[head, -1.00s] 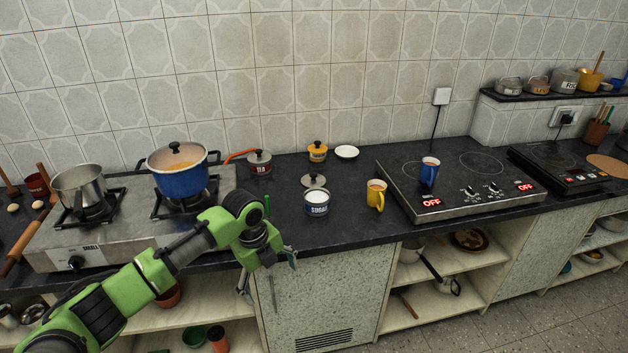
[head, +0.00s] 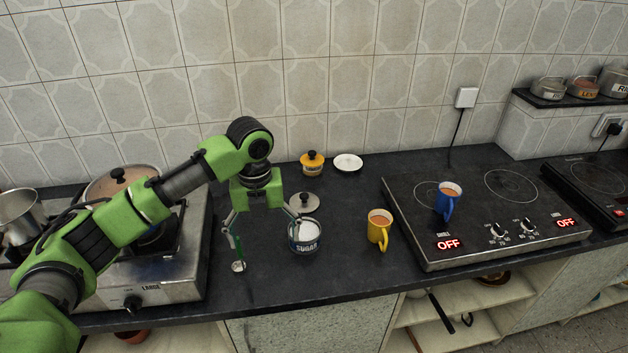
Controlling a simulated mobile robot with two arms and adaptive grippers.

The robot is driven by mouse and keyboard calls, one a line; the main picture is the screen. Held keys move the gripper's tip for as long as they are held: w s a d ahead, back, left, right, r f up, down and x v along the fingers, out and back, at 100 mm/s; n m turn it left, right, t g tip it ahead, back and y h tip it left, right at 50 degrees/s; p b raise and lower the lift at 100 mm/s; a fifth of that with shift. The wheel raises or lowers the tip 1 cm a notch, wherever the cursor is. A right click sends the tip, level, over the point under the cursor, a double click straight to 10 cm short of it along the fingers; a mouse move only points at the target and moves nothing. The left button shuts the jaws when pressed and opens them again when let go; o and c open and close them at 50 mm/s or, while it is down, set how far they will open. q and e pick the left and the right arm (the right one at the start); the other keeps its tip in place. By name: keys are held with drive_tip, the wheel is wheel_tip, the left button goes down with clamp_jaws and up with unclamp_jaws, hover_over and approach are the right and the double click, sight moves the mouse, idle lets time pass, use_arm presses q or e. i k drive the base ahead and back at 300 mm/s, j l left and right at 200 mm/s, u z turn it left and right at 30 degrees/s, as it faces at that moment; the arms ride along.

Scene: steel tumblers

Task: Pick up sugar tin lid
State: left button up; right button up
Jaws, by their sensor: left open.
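The sugar tin lid (head: 305,203), a grey metal disc with a dark knob, lies on the dark counter just behind the sugar tin (head: 305,246). The tin is dark blue, labelled SUGAR, uncovered, with white contents. My left gripper (head: 264,236) hangs fingers-down over the counter, open and empty. Its right finger overlaps the lid's left edge and the tin's rim in the head view; I cannot tell whether it touches them. A green-handled spoon (head: 239,266) shows by its left finger. My right gripper is not in view.
A yellow mug (head: 380,230) stands right of the tin, and a blue mug (head: 447,201) stands on the electric hob (head: 490,240). A yellow tin (head: 312,164) and white saucer (head: 348,163) sit at the back. The gas stove (head: 185,270) is left. Front counter is clear.

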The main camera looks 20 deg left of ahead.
sight(304, 203)
drive_tip(key=i, duration=1)
